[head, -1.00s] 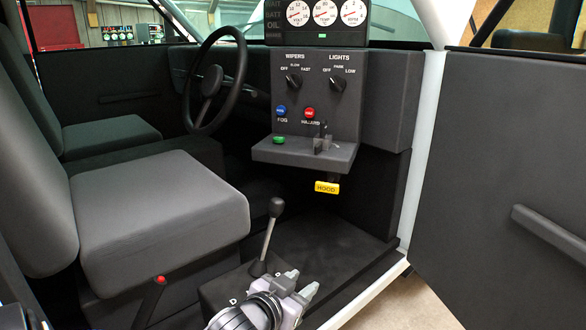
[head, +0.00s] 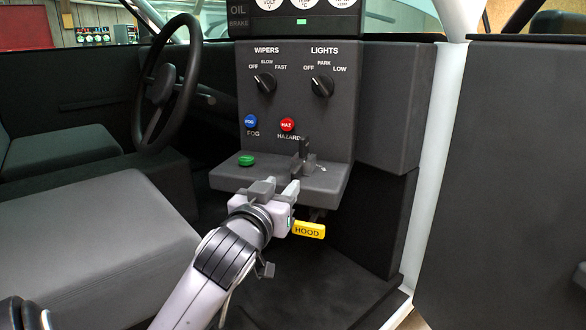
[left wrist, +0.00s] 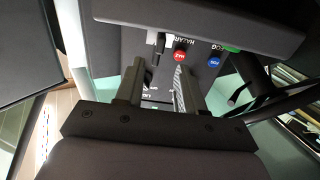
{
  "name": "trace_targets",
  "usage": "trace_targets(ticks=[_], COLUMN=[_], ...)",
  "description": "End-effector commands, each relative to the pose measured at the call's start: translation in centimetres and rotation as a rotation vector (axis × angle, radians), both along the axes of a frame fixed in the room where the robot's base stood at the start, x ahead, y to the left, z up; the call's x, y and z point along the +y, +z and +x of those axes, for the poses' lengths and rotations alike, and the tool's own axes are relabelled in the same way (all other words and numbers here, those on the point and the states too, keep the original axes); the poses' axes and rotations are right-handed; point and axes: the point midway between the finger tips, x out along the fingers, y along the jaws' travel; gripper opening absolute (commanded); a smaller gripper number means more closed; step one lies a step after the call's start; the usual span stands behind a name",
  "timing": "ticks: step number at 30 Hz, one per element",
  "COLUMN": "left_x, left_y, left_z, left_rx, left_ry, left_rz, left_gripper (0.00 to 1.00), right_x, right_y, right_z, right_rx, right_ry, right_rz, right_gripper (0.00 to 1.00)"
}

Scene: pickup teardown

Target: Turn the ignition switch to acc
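What looks like the ignition switch (head: 304,150) is a small dark upright piece on the right part of the grey shelf (head: 325,185) below the dash panel. Its label and position cannot be read. My left gripper (head: 276,187) is at the shelf's front edge, left of and nearer than this piece. Its two fingers are apart with nothing visible held between them. In the left wrist view, the left gripper's fingers (left wrist: 160,88) spread below a grey upright piece (left wrist: 156,44), probably the same switch. My right gripper is not in view.
A yellow HOOD handle (head: 308,230) hangs under the shelf, close right of my left gripper. A green button (head: 246,160) sits on the shelf. The blue FOG knob (head: 250,121), red HAZARD knob (head: 287,125), and wiper (head: 265,83) and lights knobs (head: 322,86) are above.

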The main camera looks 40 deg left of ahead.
Motion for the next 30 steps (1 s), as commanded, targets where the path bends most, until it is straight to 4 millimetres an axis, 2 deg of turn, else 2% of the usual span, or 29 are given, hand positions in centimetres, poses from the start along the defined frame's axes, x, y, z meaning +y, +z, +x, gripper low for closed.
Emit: trace_targets(ticks=[5, 18, 30], left_x=[0.4, 2.7, 3.0], left_y=[0.1, 0.0, 0.0], left_z=[0.9, 5.7, 6.5], left_rx=[-0.001, 0.000, 0.000], left_ry=[0.000, 0.000, -0.001], left_rz=[0.003, 0.001, 0.001], left_gripper=[0.38, 0.38, 0.38], right_x=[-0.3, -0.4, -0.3], right_y=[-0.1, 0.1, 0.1], right_z=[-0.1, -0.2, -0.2], right_rx=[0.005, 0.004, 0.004], right_ry=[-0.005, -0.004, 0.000], right_rz=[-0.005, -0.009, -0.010], right_gripper=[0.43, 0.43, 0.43])
